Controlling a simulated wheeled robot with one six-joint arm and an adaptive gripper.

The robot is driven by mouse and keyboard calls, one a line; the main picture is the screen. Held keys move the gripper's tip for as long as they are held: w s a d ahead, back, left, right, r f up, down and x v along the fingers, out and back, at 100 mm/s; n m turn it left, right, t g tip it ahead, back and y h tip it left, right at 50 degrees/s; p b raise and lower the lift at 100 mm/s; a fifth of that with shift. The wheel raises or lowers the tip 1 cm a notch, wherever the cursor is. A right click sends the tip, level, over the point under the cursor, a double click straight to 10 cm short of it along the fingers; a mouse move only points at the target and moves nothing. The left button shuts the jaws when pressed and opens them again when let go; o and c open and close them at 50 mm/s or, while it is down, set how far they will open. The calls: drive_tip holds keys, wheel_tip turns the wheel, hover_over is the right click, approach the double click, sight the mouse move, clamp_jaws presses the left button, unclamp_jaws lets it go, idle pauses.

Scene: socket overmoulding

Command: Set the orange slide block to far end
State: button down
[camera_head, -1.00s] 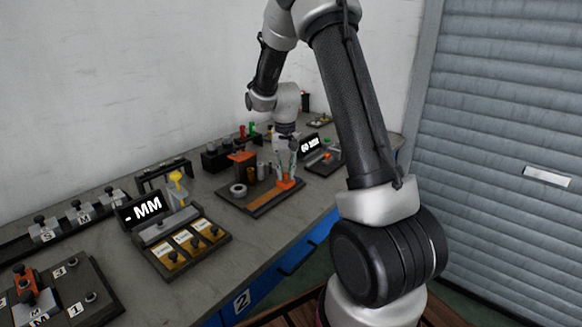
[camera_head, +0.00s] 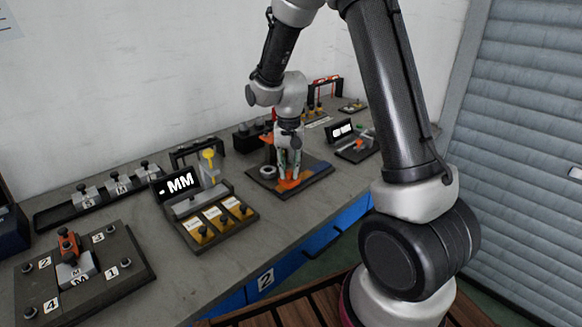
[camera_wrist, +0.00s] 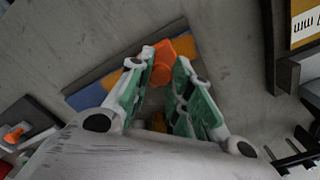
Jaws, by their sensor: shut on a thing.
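The orange slide block (camera_head: 289,184) sits on a dark board (camera_head: 318,183) near the middle of the bench. My gripper (camera_head: 288,176) points down at it, with its green-padded fingers closed on the block. In the wrist view, the orange block (camera_wrist: 163,66) is between the fingertips of my gripper (camera_wrist: 160,60). A coloured strip (camera_wrist: 88,96), blue and yellow-orange, runs along the board to both sides of the block. My arm and fingers hide part of the board behind the block.
A grey ring (camera_head: 268,169) lies on the board's left part. Left of the board stands a unit with an MM display (camera_head: 180,183) and a yellow-topped lever (camera_head: 209,160). A second display unit (camera_head: 341,131) stands to the right. A numbered plate (camera_head: 130,258) is front left.

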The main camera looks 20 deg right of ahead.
sight(288, 172)
drive_tip(key=c, duration=1.3)
unclamp_jaws()
drive_tip(key=shift+s+a, duration=0.1)
drive_tip(key=shift+a, duration=0.2)
drive_tip(key=shift+o, duration=0.2)
drive_tip(key=shift+d+r, duration=0.1)
drive_tip(key=shift+r, duration=0.05)
drive_tip(key=shift+r, duration=0.35)
wheel_tip(288, 172, up, 11)
